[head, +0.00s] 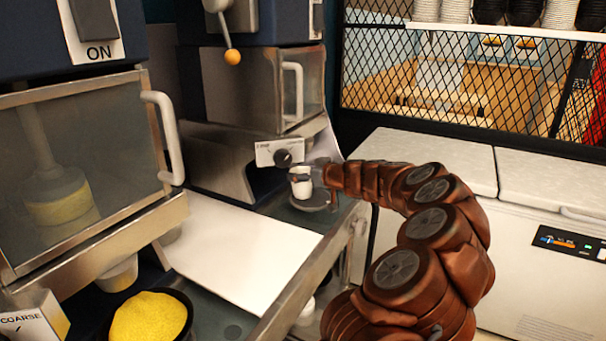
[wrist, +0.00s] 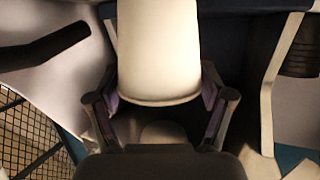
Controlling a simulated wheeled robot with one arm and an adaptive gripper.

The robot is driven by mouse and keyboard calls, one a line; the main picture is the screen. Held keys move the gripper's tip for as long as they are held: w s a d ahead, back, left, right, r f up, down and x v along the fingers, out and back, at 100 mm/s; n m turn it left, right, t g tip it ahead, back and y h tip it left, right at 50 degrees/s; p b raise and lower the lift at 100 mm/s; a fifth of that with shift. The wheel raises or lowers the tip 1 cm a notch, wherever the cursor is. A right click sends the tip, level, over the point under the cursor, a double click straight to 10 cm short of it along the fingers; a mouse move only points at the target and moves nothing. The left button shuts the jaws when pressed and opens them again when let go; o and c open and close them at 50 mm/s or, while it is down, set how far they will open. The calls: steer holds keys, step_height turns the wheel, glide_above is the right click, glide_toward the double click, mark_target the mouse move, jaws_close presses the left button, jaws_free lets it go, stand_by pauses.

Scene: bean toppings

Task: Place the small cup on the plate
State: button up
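The small white cup (head: 301,187) is upright at the end of my arm in the head view, near the second machine. It fills the upper middle of the wrist view (wrist: 158,50). My gripper (wrist: 159,88) has a finger pressed to each side of the cup and is shut on it. In the head view my gripper (head: 312,172) partly covers the cup. A small dark plate (head: 322,205) shows just below the cup on the dark counter. I cannot tell whether the cup touches the plate.
A machine with a glass door (head: 85,150) is at left, above a bowl of yellow grounds (head: 150,316). A white chest (head: 540,215) stands at right. A mesh partition (head: 450,80) is behind.

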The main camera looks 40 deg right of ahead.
steer(key=o, duration=0.3)
steer(key=shift+r, duration=0.15)
steer(key=b+v, duration=0.2)
steer(key=v, duration=1)
steer(key=shift+b, duration=0.3)
stand_by(0.3)
